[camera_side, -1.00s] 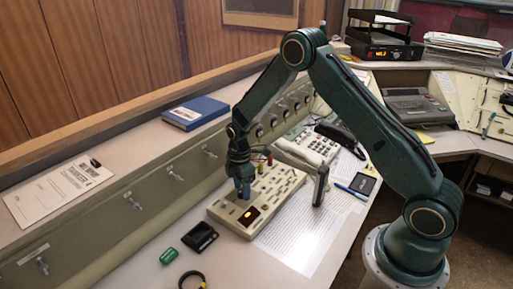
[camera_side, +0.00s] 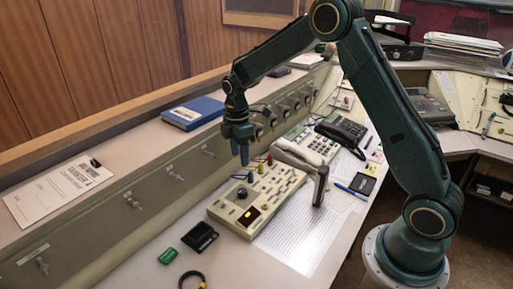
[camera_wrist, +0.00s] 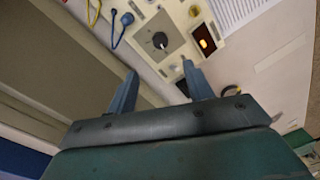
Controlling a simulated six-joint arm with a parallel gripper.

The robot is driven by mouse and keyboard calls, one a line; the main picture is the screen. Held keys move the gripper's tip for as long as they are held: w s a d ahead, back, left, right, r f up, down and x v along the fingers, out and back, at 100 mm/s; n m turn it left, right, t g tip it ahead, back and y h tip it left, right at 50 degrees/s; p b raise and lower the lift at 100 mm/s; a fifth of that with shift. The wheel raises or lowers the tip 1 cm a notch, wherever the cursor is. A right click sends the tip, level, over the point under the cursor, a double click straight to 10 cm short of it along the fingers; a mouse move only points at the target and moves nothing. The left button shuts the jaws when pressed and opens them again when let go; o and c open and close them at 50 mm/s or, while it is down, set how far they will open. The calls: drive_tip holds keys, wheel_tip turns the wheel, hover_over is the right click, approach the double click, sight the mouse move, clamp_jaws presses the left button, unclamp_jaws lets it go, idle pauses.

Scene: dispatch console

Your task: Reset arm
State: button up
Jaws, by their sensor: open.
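My gripper (camera_side: 240,150) hangs pointing down above the far left part of the beige control panel (camera_side: 222,212), clear of it. In the wrist view my gripper (camera_wrist: 160,80) shows two blue-grey fingers spread apart with nothing between them. Ahead of the fingers is a dark round knob (camera_wrist: 159,40) with a light pointer mark, on a grey square of the panel. The knob also shows in the side view (camera_side: 243,192). A lit amber display (camera_wrist: 203,40) sits beside it. Blue and yellow plugs show at the edge of the wrist view.
A blue book (camera_side: 194,113) lies on the ledge behind. A black tray (camera_side: 200,237) and a green object (camera_side: 168,256) lie in front on the desk.

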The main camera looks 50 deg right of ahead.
drive_tip(key=shift+r, duration=0.3)
drive_tip(key=s+a+r+m+t, duration=0.3)
drive_tip(key=s+r+m, duration=0.3)
drive_tip(key=s+r, duration=0.85)
drive_tip(key=s+a+r+m+t, duration=0.1)
drive_tip(key=s+r+m, duration=0.1)
drive_tip(key=s, duration=0.6)
drive_tip(key=s+a+r+m+t, duration=0.1)
drive_tip(key=s+r+m+t, duration=0.1)
drive_tip(key=s+m, duration=0.3)
drive_tip(key=s, duration=0.3)
drive_tip(key=shift+s+a, duration=0.15)
